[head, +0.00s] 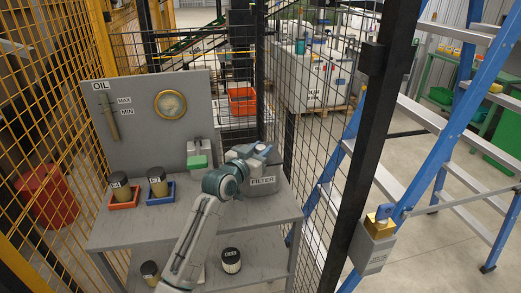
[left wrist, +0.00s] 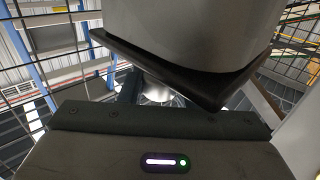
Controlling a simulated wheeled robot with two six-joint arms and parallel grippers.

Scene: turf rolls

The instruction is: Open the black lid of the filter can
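The grey filter can (head: 262,187), marked FILTER, stands at the right end of the grey bench's top. My left arm reaches across to it, and my left gripper (head: 262,153) is at the can's top, partly hidden by my wrist. The black lid cannot be made out in the head view. In the left wrist view a broad black edge (left wrist: 170,72), seemingly the lid, runs under a large grey rounded body (left wrist: 190,25), close in front of my gripper. It covers most of the fingers, so their opening and any contact are unclear. My right gripper is not in view.
The bench (head: 150,228) also holds a red tray (head: 124,204) and a blue tray (head: 161,200), each with a can, and a green-and-grey device (head: 198,158). A black fence post (head: 362,150) and a blue ladder (head: 440,150) stand to the right.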

